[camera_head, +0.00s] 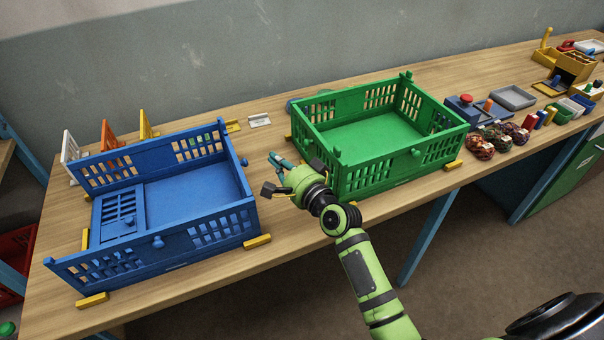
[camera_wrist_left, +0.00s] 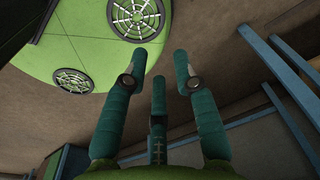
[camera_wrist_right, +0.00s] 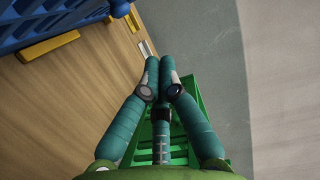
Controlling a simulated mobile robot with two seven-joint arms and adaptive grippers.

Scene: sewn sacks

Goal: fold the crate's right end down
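The blue crate (camera_head: 152,260) stands on the left of the wooden table. Its slotted left end (camera_head: 118,212) lies folded flat on the crate floor. Its right end (camera_head: 238,160) looks upright, seen nearly edge-on, with a knob near its top. Both long sides stand. My right gripper (camera_head: 273,158) is just right of that end, apart from it, between the two crates. In the right wrist view its fingertips (camera_wrist_right: 160,60) are together with nothing between them; the blue crate's corner (camera_wrist_right: 55,18) shows at top left. My left gripper (camera_wrist_left: 160,58) is open and empty, away from the table.
A green crate (camera_head: 430,152) with its walls up stands right of my right gripper. Yellow blocks (camera_head: 257,241) sit around both crates. White, orange (camera_head: 108,137) and yellow upright pieces stand behind the blue crate. Trays (camera_head: 512,97) and several small items fill the table's right part.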

